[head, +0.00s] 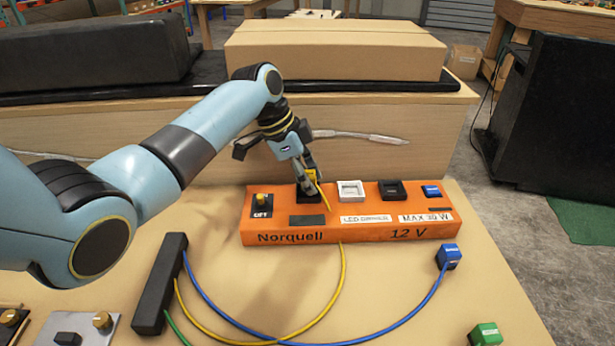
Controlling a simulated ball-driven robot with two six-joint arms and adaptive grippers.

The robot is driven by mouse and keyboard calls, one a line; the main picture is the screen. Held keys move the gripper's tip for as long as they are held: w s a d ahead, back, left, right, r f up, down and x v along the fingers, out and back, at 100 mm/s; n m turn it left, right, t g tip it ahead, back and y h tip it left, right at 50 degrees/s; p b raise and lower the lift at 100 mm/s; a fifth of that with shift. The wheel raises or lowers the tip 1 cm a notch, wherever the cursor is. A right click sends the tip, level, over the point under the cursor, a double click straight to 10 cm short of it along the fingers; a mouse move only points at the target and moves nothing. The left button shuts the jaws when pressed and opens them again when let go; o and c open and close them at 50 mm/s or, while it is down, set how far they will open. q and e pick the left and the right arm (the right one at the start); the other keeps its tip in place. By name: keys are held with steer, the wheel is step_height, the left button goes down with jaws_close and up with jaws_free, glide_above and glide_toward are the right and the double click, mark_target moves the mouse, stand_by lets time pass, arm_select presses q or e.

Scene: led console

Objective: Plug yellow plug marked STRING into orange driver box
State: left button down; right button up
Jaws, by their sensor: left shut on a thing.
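The orange driver box (350,236) lies on the tan work surface, with "Norquell", "12 V" and "MAX 30 W" on it. My left gripper (309,178) points down over the box's left-middle part and is shut on the yellow plug (312,175). The plug is mostly hidden by the fingers, and its STRING marking cannot be read. It is at or just above a black socket (308,196); I cannot tell whether it is seated. A yellow cable (342,270) runs from the plug over the box's front. My right gripper is not in view.
A white socket (350,191), a black socket (392,190) and a blue one (431,191) sit to the right. A yellow knob (262,199) is at the left. A black block (160,285) joins cables to a blue plug (449,257) and green plug (485,335). Cardboard boxes stand behind.

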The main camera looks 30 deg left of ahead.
arm_select(q)
steer(key=shift+s+d+f, duration=0.1)
steer(key=shift+s+f, duration=0.15)
steer(key=shift+f, duration=0.3)
steer(key=shift+s+d+f, duration=0.1)
steer(key=shift+s+f, duration=0.15)
steer(key=shift+f, duration=0.25)
steer(key=c, duration=1.2)
jaws_free()
steer(key=o, duration=0.4)
steer(key=shift+w+f, duration=0.15)
steer(key=shift+w, duration=0.05)
steer(key=shift+o, duration=0.4)
steer(key=shift+a, duration=0.1)
steer(key=shift+a, duration=0.1)
steer(key=o, duration=0.7)
steer(key=shift+w+a+r, duration=0.1)
steer(key=shift+r, duration=0.15)
steer(key=shift+w+r, duration=0.1)
